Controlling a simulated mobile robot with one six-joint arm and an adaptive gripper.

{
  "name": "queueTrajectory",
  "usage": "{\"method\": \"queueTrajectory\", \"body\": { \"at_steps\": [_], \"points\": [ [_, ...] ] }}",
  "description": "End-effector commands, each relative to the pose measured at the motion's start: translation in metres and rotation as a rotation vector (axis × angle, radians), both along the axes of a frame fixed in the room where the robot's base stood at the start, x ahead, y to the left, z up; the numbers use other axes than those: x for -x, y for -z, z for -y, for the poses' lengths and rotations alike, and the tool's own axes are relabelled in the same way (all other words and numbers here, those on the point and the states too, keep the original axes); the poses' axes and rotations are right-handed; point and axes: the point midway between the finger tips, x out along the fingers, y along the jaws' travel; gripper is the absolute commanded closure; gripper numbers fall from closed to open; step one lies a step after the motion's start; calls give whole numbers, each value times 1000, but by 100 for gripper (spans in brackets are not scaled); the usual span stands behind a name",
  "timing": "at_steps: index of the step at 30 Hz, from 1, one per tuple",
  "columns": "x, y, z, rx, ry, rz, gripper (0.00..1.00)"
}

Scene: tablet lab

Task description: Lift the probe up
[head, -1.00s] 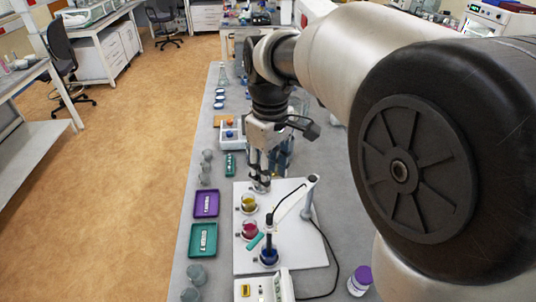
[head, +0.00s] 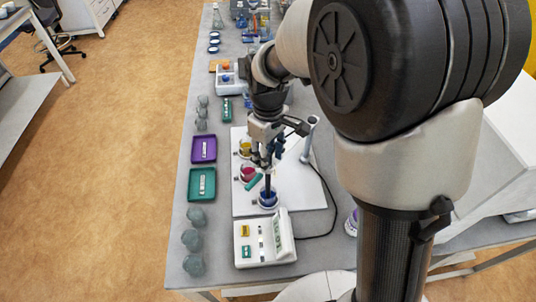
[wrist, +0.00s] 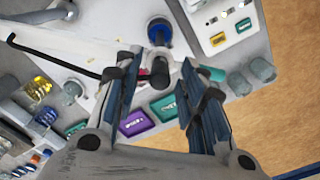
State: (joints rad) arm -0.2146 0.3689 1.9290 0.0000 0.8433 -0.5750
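The dark probe (head: 268,186) stands upright in the blue beaker (head: 268,199) on a white board (head: 305,198). In the wrist view the probe's dark top (wrist: 160,70) shows between my fingers, with the blue beaker (wrist: 158,30) beyond it. My gripper (head: 263,160) is above and just behind the probe, pointing down. In the wrist view my gripper (wrist: 162,60) is open, a finger on each side of the probe. I cannot tell whether either finger touches it. A thin dark arm or cable (wrist: 55,57) runs toward the probe from the left.
A red beaker (head: 248,174) and a yellow beaker (head: 245,148) stand behind the blue one. A white stand post (head: 309,138) is to the right. A white meter (head: 265,240) is in front. Purple (head: 203,149) and green (head: 202,184) trays and several grey cups (head: 193,241) line the left.

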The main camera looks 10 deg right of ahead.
Motion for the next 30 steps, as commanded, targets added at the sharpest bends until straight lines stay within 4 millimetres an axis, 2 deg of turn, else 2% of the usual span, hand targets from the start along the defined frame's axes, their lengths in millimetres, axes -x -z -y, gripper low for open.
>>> {"method": "queueTrajectory", "body": {
  "at_steps": [7,24,30],
  "points": [
    [0,1,0,0,0,0,63],
    [0,0,0,0,0,0,100],
    [0,0,0,0,0,0,100]
  ]
}}
